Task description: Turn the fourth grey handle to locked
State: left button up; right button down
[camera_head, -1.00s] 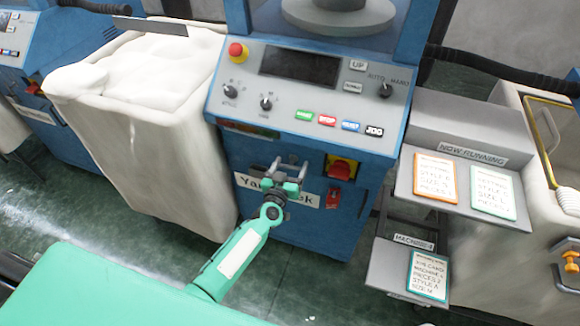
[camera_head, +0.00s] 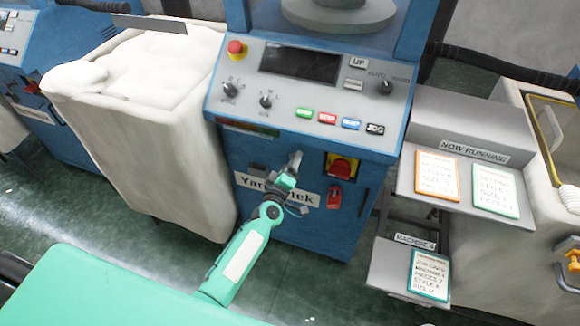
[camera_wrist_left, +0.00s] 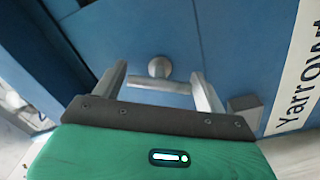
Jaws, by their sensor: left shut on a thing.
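The grey handle (camera_wrist_left: 160,86) is a short bar with a round hub on the blue machine front. In the left wrist view it lies between the two fingers of my left gripper (camera_wrist_left: 158,78), which is shut on it, a finger at each end of the bar. In the head view my left gripper (camera_head: 292,166) is at the lower front panel, by the Yarrowtek label (camera_head: 307,198), and hides the handle. A grey block (camera_head: 257,171) is fixed on the panel left of the gripper; it also shows in the left wrist view (camera_wrist_left: 245,111). My right gripper is out of view.
A red knob on a yellow plate (camera_head: 341,167) sits just right of my gripper, with a small red part (camera_head: 334,196) below. The control panel (camera_head: 225,108) overhangs above. A white bin (camera_head: 150,150) stands left; card shelves (camera_head: 470,203) stand right.

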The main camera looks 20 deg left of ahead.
pick_arm(q)
jog(key=shift+f+n, duration=0.1)
jog(key=shift+n, duration=0.4)
jog(key=n+b, duration=0.1)
jog(key=n, duration=0.2)
jog(key=shift+n, duration=0.8)
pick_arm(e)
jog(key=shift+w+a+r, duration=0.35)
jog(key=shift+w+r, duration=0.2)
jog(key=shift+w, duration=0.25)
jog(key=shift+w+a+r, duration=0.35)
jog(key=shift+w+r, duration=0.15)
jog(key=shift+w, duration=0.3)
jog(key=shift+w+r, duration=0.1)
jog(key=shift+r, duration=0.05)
pick_arm(q)
jog(key=o, duration=0.9)
jog(key=shift+c, duration=0.2)
jog(key=shift+s, duration=0.1)
